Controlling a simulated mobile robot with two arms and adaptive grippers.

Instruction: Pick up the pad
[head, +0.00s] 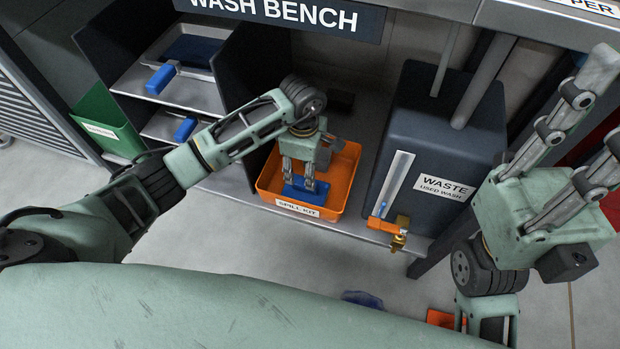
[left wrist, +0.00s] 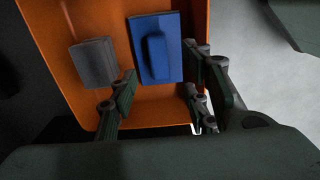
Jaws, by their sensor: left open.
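A blue pad (left wrist: 168,47) with a raised blue grip along its middle lies in the orange spill kit bin (head: 344,172); the pad also shows in the head view (head: 304,196). My left gripper (head: 305,186) points down into the bin, open, its fingers on either side of the pad's near end. In the left wrist view the left gripper (left wrist: 162,92) has its left finger clear of the pad; whether the right finger touches it, I cannot tell. My right gripper (head: 604,115) is raised at the right, fingers apart and empty, its tips partly out of frame.
A grey block (left wrist: 94,63) lies in the bin left of the pad. A dark waste tank (head: 430,135) with an orange-handled tap (head: 388,225) stands right of the bin. Shelves at the left hold trays (head: 186,52) and blue-handled things. A green bin (head: 106,122) is far left.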

